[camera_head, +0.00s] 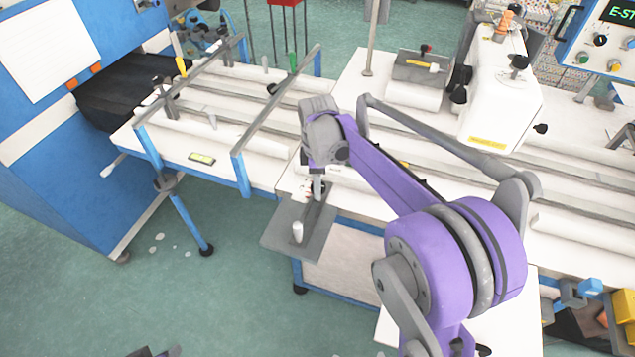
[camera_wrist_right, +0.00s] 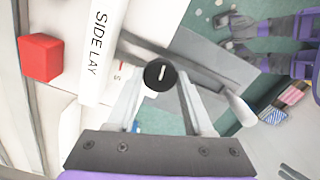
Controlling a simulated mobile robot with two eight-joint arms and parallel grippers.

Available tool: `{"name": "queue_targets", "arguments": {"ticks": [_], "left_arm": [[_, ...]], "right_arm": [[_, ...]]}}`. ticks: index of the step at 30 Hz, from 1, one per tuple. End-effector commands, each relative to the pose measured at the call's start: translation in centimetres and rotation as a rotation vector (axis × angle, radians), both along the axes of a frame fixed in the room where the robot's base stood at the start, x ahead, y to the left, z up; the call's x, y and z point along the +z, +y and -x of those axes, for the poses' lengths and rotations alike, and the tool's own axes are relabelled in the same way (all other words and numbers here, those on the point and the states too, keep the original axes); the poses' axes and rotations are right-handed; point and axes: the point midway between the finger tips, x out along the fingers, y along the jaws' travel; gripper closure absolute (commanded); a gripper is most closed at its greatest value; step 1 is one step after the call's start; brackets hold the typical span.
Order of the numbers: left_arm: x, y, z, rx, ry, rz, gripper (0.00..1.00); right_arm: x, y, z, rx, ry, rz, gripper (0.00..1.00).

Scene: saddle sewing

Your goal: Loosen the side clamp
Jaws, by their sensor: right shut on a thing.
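A round black clamp knob with a white line on its top (camera_wrist_right: 160,75) shows in the right wrist view, beside a white bar lettered "SIDE LAY" (camera_wrist_right: 99,45). My right gripper (camera_wrist_right: 161,90) has its two fingers on either side of the knob and is shut on it. In the head view my right gripper (camera_head: 317,187) points down at the front edge of the white table, above a grey plate (camera_head: 275,238). The knob is hidden there behind the gripper.
A red block (camera_wrist_right: 40,57) sits left of the bar in the wrist view. Blue-framed rails (camera_head: 240,172) lie to the left, and a white machine head (camera_head: 500,95) stands at the back right. Green floor is open at front left.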

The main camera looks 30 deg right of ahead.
Motion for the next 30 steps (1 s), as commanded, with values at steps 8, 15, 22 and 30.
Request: {"name": "queue_targets", "arguments": {"ticks": [8, 15, 22, 30], "left_arm": [[-0.03, 0.0, 0.01, 0.0, 0.0, 0.0, 0.5], [-0.04, 0.0, 0.0, 0.0, 0.0, 0.0, 0.5], [-0.03, 0.0, 0.01, 0.0, 0.0, 0.0, 0.5], [-0.04, 0.0, 0.01, 0.0, 0.0, 0.0, 0.5]], "right_arm": [[0.06, -0.02, -0.03, 0.075, -0.001, 0.0, 1.0], [0.06, -0.02, -0.03, 0.087, -0.001, 0.0, 1.0], [0.06, -0.02, -0.03, 0.086, -0.001, 0.0, 1.0], [0.03, -0.01, -0.02, 0.086, -0.001, 0.0, 0.18]]}}
